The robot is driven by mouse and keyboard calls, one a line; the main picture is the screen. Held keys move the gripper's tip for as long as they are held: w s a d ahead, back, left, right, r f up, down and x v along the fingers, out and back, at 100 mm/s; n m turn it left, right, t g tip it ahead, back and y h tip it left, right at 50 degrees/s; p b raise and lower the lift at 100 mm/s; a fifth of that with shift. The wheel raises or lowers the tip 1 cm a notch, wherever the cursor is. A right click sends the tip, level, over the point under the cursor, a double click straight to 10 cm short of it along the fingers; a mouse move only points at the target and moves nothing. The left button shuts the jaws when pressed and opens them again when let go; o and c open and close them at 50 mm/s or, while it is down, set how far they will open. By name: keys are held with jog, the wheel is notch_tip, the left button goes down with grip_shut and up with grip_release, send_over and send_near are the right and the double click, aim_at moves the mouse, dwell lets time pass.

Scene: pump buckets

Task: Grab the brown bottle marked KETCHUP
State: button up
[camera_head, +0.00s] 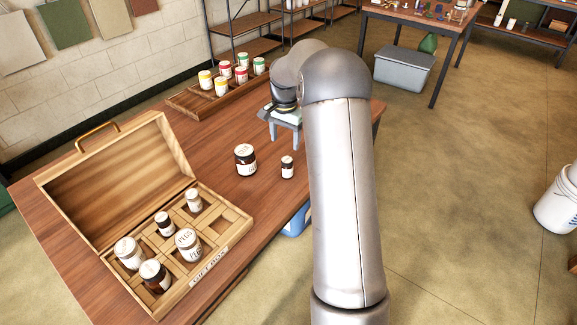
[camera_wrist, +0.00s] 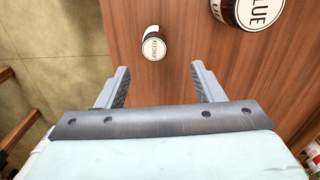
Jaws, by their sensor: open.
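The small brown bottle with a white cap (camera_head: 287,168) stands upright on the wooden table, in front of my gripper (camera_head: 285,132). In the wrist view this bottle (camera_wrist: 154,46) lies just beyond the gap between my two fingertips (camera_wrist: 160,72), roughly centred. The small print on its white top looks like KETCHUP but is hard to read. My gripper is open and empty, with its fingers apart from the bottle.
A larger brown jar (camera_head: 245,160) stands left of the bottle; its label (camera_wrist: 262,14) ends in LUE. An open wooden gift box (camera_head: 235,240) holds several jars at the front left. A wooden tray (camera_head: 183,105) with several coloured jars is behind. The table's right edge is close.

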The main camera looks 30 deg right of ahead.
aim_at(287, 159)
notch_tip(287, 159, down, 5)
jog(key=shift+f, duration=0.1)
jog(key=shift+s+d+f+p, duration=0.15)
jog(key=shift+f+p, duration=0.15)
jog(key=shift+f, duration=0.6)
jog(key=shift+s+a+f+p, duration=0.1)
jog(key=shift+f+p, duration=0.25)
jog(key=shift+f, duration=0.5)
jog(key=shift+s+d+f+p, duration=0.15)
jog(key=shift+f+p, duration=0.15)
jog(key=shift+f, duration=0.6)
jog(key=shift+a, duration=0.1)
jog(key=c, duration=1.1)
